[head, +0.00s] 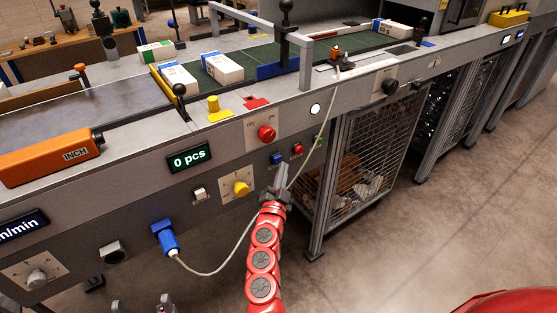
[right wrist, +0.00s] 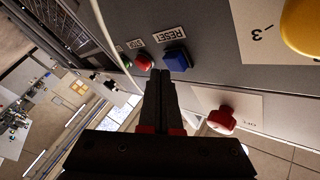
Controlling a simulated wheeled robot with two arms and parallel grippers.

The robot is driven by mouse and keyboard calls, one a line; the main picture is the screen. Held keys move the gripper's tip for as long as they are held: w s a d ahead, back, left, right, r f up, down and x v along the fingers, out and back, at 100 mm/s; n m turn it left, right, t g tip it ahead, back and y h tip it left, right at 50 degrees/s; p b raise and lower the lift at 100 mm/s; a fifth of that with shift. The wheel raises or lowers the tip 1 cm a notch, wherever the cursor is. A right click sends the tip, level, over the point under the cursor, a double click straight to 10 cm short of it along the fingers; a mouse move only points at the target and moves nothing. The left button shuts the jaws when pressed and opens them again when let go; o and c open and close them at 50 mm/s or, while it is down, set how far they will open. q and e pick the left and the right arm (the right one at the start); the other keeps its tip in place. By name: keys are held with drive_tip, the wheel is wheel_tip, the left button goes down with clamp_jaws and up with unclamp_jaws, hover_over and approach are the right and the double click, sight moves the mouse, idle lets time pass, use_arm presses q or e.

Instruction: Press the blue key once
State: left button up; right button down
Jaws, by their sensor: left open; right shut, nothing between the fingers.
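In the right wrist view the blue key (right wrist: 176,60) sits beside a label reading RESET. My right gripper (head: 282,168) is shut and empty, its tips just below the blue key in the head view. In the right wrist view its fingertips (right wrist: 160,76) are close to the key's lower left; I cannot tell whether they touch. My left gripper (head: 154,306) is open and empty at the bottom edge, partly cut off.
A counter display (head: 189,158) reads 0 pcs. A yellow knob (head: 241,188) and a red knob (head: 267,133) stick out nearby. A pale cable (head: 240,240) runs from a blue plug (head: 164,238) behind my right arm. Wrapped reams (head: 222,68) lie on the conveyor above.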

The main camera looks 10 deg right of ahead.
drive_tip(key=shift+s, duration=0.2)
drive_tip(key=shift+s+d+p, duration=0.2)
drive_tip(key=shift+s+d, duration=0.1)
drive_tip(key=shift+s, duration=0.5)
drive_tip(key=shift+s+d+p, duration=0.2)
drive_tip(key=shift+s+d, duration=0.1)
drive_tip(key=shift+s, duration=0.45)
drive_tip(key=shift+s+d+p, duration=0.2)
drive_tip(key=shift+s+d, duration=0.1)
drive_tip(key=shift+s, duration=0.5)
